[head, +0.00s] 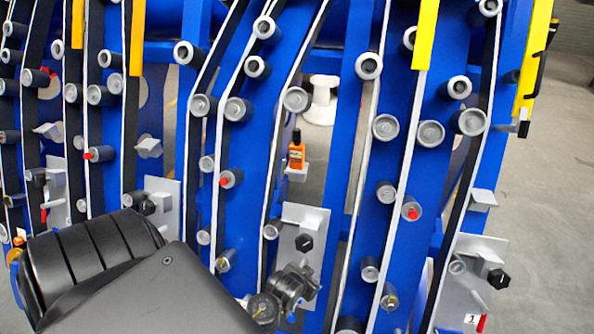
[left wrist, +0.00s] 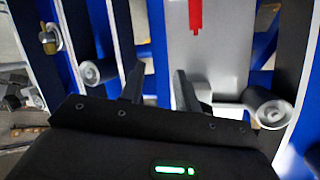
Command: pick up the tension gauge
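A small orange device with a dark top (head: 297,152), which looks like the tension gauge, stands upright on a small light ledge between blue frames near the middle of the head view. I cannot make it out in the left wrist view. My left gripper (left wrist: 160,82) shows in the left wrist view with its two dark fingers apart and nothing between them. It points at a grey plate (left wrist: 205,65) with a red part hanging above. In the head view a black arm part covers the lower left, and I cannot make out the left fingertips. My right gripper is not in view.
Blue upright frames (head: 340,150) with several grey rollers and belts fill most of the head view. Yellow bars (head: 425,35) stand at the top. A dark fitting (head: 292,285) sits low below the orange device. Grey floor (head: 555,190) is clear at the right.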

